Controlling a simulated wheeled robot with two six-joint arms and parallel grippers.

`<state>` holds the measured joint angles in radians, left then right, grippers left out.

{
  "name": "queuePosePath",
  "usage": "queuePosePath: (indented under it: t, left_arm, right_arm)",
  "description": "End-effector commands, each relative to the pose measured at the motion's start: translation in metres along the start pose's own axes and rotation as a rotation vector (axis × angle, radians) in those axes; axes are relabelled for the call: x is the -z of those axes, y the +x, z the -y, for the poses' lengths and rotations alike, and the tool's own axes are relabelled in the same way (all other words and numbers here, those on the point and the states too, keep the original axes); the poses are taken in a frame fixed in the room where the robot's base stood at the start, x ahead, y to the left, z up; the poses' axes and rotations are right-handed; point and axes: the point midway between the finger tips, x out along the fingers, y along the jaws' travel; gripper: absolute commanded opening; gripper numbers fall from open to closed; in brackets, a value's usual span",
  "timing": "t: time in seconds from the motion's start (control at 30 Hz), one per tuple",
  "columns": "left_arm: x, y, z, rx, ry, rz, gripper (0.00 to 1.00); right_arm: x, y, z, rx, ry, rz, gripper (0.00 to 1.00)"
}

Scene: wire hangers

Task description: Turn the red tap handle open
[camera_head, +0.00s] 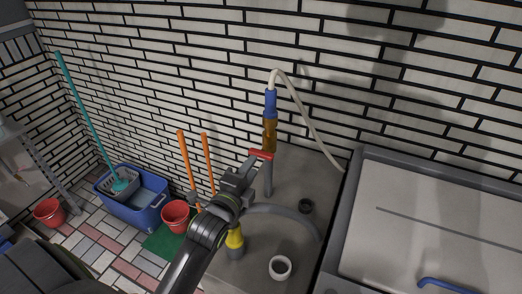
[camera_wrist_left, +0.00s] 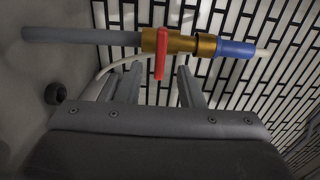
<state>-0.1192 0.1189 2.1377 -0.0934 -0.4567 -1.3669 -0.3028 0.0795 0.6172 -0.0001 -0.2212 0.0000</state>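The red tap handle (camera_head: 261,154) is on the upright grey pipe (camera_head: 267,180), just below a brass fitting (camera_head: 269,135) and a blue hose connector (camera_head: 270,103). My left gripper (camera_head: 248,170) is close to the handle, on its left in the head view. In the left wrist view, the red handle (camera_wrist_left: 160,55) crosses the brass fitting (camera_wrist_left: 180,43). Its free end lies between the two spread fingertips of my left gripper (camera_wrist_left: 158,72), with a gap on each side. The gripper looks open; I see no contact. My right gripper is out of view.
A pale hose (camera_head: 304,105) loops from the connector down to the right. A grey basin (camera_head: 356,200) stands at the right. A white cup (camera_head: 280,267) and a yellow bottle (camera_head: 235,240) are near the arm. Blue (camera_head: 151,211) and red (camera_head: 175,214) buckets stand left.

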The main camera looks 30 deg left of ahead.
Motion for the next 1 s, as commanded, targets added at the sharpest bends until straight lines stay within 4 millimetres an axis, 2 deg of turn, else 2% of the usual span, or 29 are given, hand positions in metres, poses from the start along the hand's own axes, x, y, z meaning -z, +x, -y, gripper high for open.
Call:
queuePosePath:
  t: [0.1, 0.33, 0.5, 0.8, 1.0]
  left_arm:
    - [0.000, 0.025, 0.002, 0.000, 0.001, -0.001, 0.35]
    - [0.000, 0.057, 0.001, 0.000, 0.001, -0.001, 0.35]
    - [0.000, 0.067, 0.000, -0.001, 0.001, 0.000, 0.35]
    - [0.000, 0.069, 0.000, -0.001, 0.000, 0.000, 0.35]
    - [0.000, 0.069, 0.000, -0.001, 0.000, 0.000, 0.10]
  right_arm:
    - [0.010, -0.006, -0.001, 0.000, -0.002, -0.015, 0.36]
    - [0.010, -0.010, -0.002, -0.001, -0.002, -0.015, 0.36]
    - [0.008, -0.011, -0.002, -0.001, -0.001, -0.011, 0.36]
    - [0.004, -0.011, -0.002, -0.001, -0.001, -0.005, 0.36]
    - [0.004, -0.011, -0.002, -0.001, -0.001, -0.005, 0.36]
